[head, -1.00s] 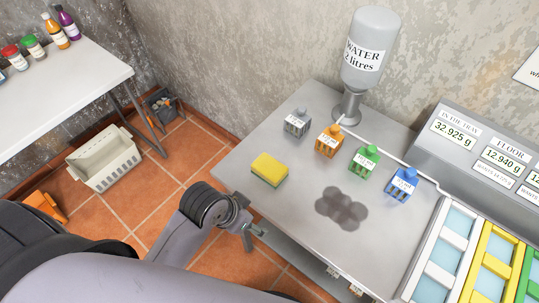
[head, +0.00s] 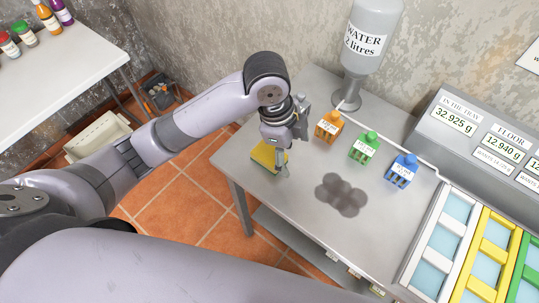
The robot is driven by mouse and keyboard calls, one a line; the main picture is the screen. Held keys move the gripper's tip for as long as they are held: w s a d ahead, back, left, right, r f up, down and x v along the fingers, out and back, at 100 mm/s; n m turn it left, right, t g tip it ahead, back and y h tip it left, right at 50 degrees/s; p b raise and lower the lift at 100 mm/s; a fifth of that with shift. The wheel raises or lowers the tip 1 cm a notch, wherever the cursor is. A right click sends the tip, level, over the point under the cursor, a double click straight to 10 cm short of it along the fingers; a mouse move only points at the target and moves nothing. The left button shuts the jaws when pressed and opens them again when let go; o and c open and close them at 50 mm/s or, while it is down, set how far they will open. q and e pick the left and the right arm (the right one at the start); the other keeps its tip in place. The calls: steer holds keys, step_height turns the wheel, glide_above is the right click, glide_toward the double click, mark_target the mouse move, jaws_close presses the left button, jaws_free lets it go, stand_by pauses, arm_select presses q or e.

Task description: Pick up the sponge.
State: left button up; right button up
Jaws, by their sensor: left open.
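The sponge (head: 264,155), yellow on top with a green underside, lies on the grey metal table (head: 300,215) near its left edge. My left gripper (head: 281,165) is open above the sponge, pointing down, with a finger at the sponge's right side. The gripper and wrist cover part of the sponge. I cannot tell whether the fingers touch it. My right gripper does not show.
A dark wet patch (head: 341,195) marks the table. A display panel (head: 480,135) and coloured trays are at the right.

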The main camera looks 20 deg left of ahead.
arm_select(q)
steer(key=w+a+r+m+y, duration=0.3)
steer(key=a+r, duration=0.3)
steer(key=p, duration=0.2)
glide_toward(272, 155)
steer(key=shift+g, duration=0.4)
step_height(272, 155, down, 5)
steer(key=shift+a+f, duration=0.15)
steer(key=shift+f, duration=0.05)
steer(key=f, duration=0.1)
steer(key=f+p, duration=0.1)
steer(key=f, duration=0.1)
steer(key=f+p, duration=0.1)
steer(key=shift+w+f, duration=0.3)
steer(key=shift+f, duration=0.4)
steer(key=shift+c, duration=0.3)
steer(key=c, duration=1)
